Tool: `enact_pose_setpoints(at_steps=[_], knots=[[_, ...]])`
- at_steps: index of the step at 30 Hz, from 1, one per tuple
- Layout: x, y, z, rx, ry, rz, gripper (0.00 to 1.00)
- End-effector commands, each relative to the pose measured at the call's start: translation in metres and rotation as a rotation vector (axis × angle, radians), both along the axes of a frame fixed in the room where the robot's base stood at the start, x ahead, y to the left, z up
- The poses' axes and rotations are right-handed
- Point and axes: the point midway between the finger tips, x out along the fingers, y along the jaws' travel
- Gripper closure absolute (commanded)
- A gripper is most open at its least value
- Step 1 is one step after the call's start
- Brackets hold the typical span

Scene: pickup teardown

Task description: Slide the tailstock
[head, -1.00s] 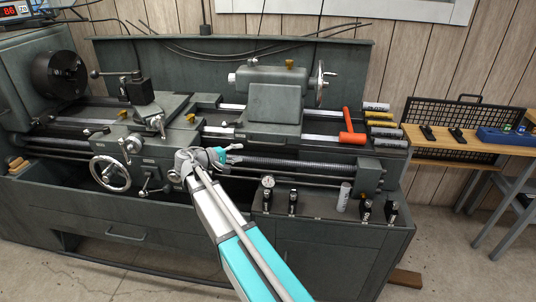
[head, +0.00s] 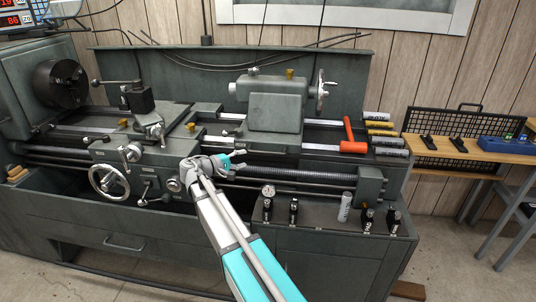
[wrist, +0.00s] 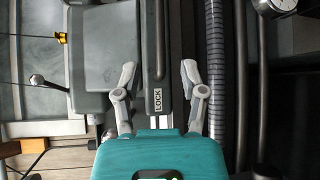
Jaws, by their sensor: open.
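The tailstock (head: 273,105) is a dark grey block on the lathe bed, with a handwheel (head: 321,90) at its right end. In the wrist view, the tailstock (wrist: 105,45) lies left of centre, beyond the left finger. A lever with a ball knob (wrist: 37,80) sticks out from its side. My gripper (head: 240,157) is in front of the bed, below and left of the tailstock. In the wrist view my gripper (wrist: 159,76) is open, its fingers either side of a dark bar labelled LOCK (wrist: 157,98). Contact with the bar cannot be told.
The carriage (head: 140,150) with its handwheel sits left of my gripper. The ribbed lead screw (head: 285,173) runs along the front. A red hammer (head: 351,137) and several cylinders lie at the bed's right end. Small tools stand on the front ledge (head: 325,215).

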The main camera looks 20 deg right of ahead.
Motion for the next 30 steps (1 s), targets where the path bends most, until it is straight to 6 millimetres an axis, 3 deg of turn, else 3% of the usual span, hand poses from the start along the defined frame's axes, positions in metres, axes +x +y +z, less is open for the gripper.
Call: enact_pose_setpoints(at_steps=[18,30], knots=[[0.016,-0.088,-0.014,0.001,-0.001,-0.002,0.46],[0.020,-0.113,-0.017,0.001,-0.001,-0.002,0.46]])
